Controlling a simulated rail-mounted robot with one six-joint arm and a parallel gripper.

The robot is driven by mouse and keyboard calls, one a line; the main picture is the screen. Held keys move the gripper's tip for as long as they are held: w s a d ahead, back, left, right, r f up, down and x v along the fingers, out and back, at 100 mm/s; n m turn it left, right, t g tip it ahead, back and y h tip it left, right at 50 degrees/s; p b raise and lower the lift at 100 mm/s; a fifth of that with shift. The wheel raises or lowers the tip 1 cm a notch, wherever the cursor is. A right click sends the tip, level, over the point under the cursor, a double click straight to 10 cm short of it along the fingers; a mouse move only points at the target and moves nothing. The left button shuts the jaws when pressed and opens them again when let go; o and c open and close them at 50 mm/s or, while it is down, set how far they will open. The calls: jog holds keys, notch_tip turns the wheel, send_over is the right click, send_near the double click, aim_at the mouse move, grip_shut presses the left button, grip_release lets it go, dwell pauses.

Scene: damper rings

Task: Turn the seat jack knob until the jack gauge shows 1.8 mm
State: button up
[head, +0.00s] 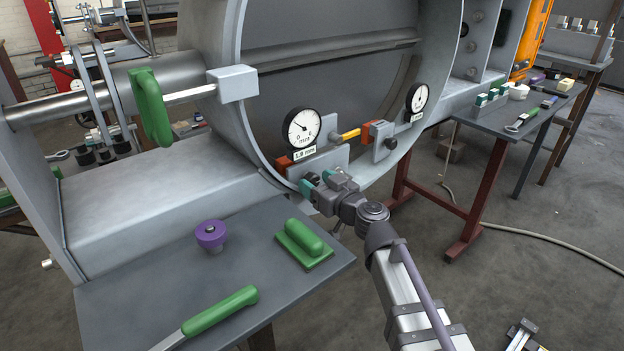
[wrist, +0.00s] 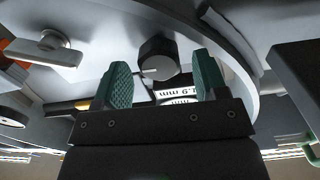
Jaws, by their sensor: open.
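The jack gauge (head: 301,127) is a round white dial with a black rim on the near ring wall. A small label (head: 304,154) below it reads about 1.8 or 1.9 mm; the last digit is hard to tell. In the wrist view the label (wrist: 178,92) shows upside down. The dark round seat jack knob (wrist: 158,58) is between and just beyond my fingertips in the wrist view. In the head view I cannot make it out behind my gripper. My gripper (head: 322,181) is open, with teal pads either side of the knob and gaps visible (wrist: 162,82).
A second dial (head: 417,98) and a yellow rod (head: 350,134) sit right of the gauge. The front bench (head: 150,300) holds a purple knob (head: 211,235), a green-handled float (head: 304,242) and a green-handled tool (head: 220,310). A bracket (wrist: 45,53) is left of the knob.

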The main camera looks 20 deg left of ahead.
jog(key=shift+x, duration=1.1)
jog(key=c, duration=0.9)
jog(key=shift+m, duration=1.5)
